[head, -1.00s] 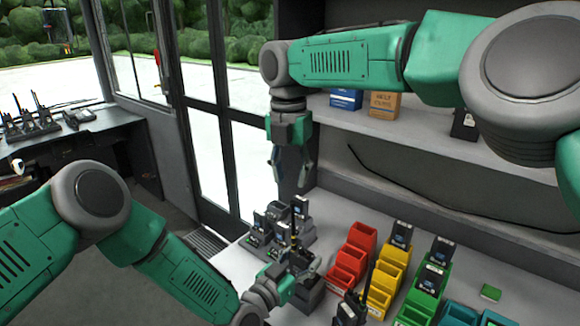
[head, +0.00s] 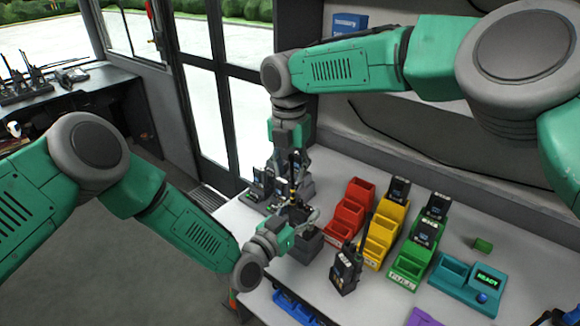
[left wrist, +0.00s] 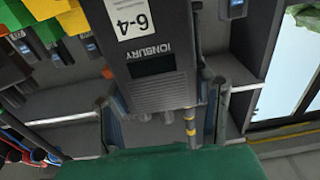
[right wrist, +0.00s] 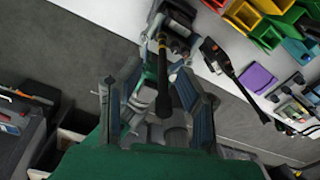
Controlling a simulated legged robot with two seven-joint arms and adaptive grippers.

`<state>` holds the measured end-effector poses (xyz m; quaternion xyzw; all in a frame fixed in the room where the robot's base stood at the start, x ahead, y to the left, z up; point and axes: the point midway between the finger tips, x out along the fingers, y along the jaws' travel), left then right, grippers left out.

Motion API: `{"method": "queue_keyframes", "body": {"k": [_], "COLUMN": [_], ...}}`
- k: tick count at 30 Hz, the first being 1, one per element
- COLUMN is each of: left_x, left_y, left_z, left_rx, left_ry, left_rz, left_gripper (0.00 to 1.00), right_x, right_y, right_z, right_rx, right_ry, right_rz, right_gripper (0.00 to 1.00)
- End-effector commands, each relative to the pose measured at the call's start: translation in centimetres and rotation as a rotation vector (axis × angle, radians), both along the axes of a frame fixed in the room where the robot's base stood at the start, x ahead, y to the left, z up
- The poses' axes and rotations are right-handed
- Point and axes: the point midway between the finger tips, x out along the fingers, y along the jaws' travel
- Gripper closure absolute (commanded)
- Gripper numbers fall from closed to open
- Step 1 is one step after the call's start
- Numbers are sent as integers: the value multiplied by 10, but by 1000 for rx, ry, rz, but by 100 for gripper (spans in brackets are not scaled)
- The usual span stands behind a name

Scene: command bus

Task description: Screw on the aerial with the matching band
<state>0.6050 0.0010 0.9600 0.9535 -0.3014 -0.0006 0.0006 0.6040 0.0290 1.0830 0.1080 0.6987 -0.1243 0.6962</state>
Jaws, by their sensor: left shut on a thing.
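The left wrist view shows the radio between the fingers. An aerial (left wrist: 190,128) with a yellow band stands at the radio's top beside the knobs; how far it is screwed in, I cannot tell. The aerial's black shaft (right wrist: 163,88) points up towards the right wrist camera, with the orange-yellow band (right wrist: 175,48) lower down. My right gripper (right wrist: 155,98) is open, its fingers apart on either side of the shaft. In the head view it is directly above the left one.
Red bins (head: 350,211), yellow bins (head: 383,236) and green bins (head: 412,261) stand to the right, some with radios. Another radio with an aerial (head: 346,270) stands in front. A teal device (head: 467,283) reads "READY". Several radios (head: 263,186) stand behind the grippers.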

Motion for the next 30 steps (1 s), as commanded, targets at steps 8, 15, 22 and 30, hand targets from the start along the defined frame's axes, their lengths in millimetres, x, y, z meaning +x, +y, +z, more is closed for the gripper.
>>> {"method": "queue_keyframes", "body": {"k": [8, 15, 22, 30], "left_x": [0, 0, 0, -1], "left_y": [0, -1, -2, -3], "left_z": [1, 1, 1, 1], "left_rx": [-1, -1, 0, 0], "left_ry": [-3, -3, -2, -3], "left_rz": [-1, -2, -3, -6], "left_gripper": [100, 100, 100, 100], "right_x": [0, 0, 1, 4], "right_y": [0, 1, 4, 7], "right_z": [0, 1, 1, 1], "right_rx": [1, 5, 27, 55], "right_ry": [0, -6, -27, -46], "right_rz": [0, -160, -707, -1363], "right_gripper": [100, 100, 100, 100]}}
